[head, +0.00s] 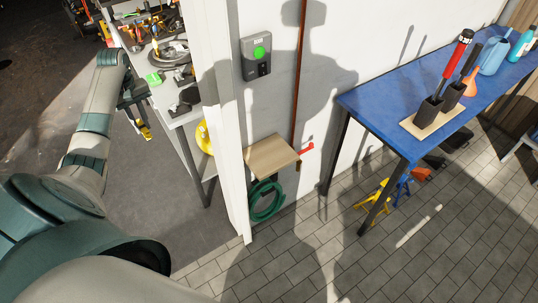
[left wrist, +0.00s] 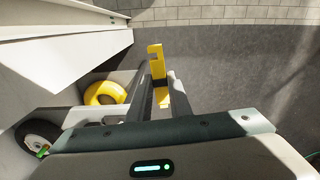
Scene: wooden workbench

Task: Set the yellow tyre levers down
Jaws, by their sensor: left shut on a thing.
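My left gripper (head: 139,121) hangs over the floor to the left of the light grey bench in the head view. It is shut on the yellow tyre levers (head: 144,131), which show as a small yellow piece below the fingers. In the left wrist view the levers (left wrist: 155,62) stick out beyond the fingertips of my left gripper (left wrist: 152,100), with a dark part between the yellow pieces. The fingers hide part of them, so I cannot tell how many there are. They touch no surface that I can see. My right gripper is in neither view.
The light grey bench (head: 179,121) carries several tools and a green item. A yellow ring (left wrist: 105,93) and a wheel (left wrist: 38,136) lie beside the gripper in the left wrist view. A white post (head: 226,130) stands right of the bench. A blue table (head: 391,112) is farther right.

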